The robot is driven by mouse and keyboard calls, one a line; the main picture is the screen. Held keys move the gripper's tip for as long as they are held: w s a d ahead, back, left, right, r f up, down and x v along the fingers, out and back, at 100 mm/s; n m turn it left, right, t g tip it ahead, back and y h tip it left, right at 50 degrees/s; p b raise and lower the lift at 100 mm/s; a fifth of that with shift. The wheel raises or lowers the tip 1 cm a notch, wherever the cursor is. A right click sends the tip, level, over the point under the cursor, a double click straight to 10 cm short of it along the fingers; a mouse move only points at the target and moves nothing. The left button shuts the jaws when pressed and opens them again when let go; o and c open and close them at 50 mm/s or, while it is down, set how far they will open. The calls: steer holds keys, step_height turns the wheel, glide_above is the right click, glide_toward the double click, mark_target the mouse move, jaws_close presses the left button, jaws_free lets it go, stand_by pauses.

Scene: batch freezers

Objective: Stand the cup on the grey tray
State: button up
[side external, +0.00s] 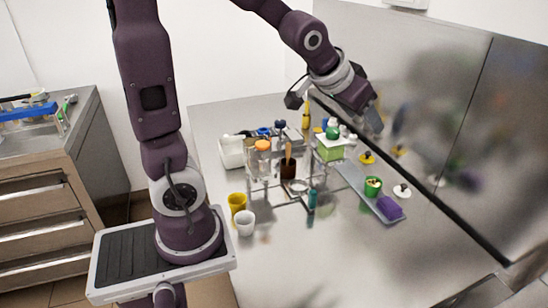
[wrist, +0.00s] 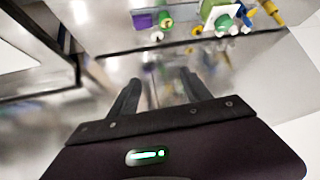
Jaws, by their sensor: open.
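A yellow cup (side external: 237,202) and a white cup (side external: 245,222) stand upright side by side on the counter near my base. A long grey tray (side external: 357,179) lies on the right, in front of the steel back panel. A green cup (side external: 373,187) with something yellow in it and a purple block (side external: 390,208) are on the tray; the green cup (wrist: 165,20) and purple block (wrist: 142,20) also show in the wrist view. My gripper (side external: 374,117) is raised above the back right of the counter, away from the cups. In the wrist view its fingers (wrist: 160,92) are apart with nothing between them.
A wire rack (side external: 295,187) with an orange-lidded jar (side external: 263,146) and a brown pot (side external: 288,168) stands mid-counter. A green-and-white box (side external: 329,149) and several bottles stand behind. A reflective steel panel (side external: 440,120) bounds the right.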

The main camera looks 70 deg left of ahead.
steer(key=s+d+m+g+h, duration=0.1)
steer(key=s+d, duration=0.3)
steer(key=s, duration=0.7)
steer(key=s+d+g+h, duration=0.1)
steer(key=s+d, duration=0.3)
steer(key=s, duration=0.7)
steer(key=shift+s+d+m+g, duration=0.35)
steer(key=shift+m+g, duration=0.05)
steer(key=shift+g, duration=0.1)
steer(key=shift+r, duration=0.1)
